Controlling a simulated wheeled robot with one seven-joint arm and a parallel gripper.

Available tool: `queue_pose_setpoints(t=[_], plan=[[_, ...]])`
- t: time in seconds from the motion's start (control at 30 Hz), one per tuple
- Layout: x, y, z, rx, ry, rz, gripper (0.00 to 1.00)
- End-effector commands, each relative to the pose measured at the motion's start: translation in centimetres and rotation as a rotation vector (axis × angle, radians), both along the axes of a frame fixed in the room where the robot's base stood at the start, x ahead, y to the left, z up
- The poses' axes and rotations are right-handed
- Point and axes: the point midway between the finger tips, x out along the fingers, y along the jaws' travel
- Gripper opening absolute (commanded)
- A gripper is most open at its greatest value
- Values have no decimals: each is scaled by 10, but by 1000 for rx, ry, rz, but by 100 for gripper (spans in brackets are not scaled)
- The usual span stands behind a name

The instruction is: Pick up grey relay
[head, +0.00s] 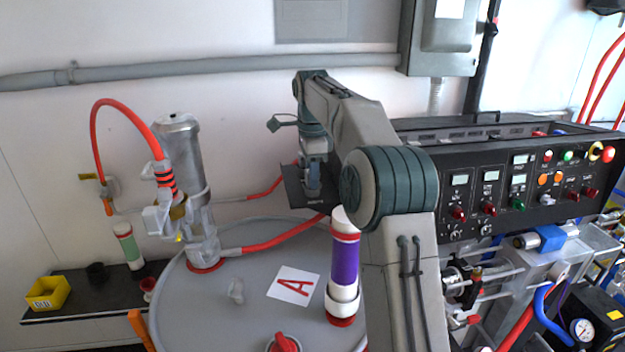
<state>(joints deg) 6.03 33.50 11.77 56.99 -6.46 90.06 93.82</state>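My arm reaches up from the bottom and bends over to the upper left, so that my gripper (312,188) hangs down at a small dark shelf (292,188) beside the control panel. The fingers are small, dark and partly merged with the shelf, so I cannot tell whether they are open or shut, or whether they hold anything. I cannot make out a grey relay for certain; it may be hidden by my gripper or arm. A small light-grey piece (236,291) on the drum lid is too unclear to name as the relay.
A large grey drum (210,325) carries a card marked A (294,286) and a purple cylinder (345,262). A black control panel (520,185) stands right. A yellow bin (47,293) sits on a dark left bench. Red hoses (275,240) cross nearby.

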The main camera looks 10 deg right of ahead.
Motion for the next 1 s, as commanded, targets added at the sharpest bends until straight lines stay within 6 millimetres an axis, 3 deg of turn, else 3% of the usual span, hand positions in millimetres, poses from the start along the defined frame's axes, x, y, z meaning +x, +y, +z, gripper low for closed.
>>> queue_pose_setpoints(t=[0.47, 1.0], plan=[[1, 0, 12, 0, -2, 0, 6], [1, 0, 88, 0, -2, 0, 6]])
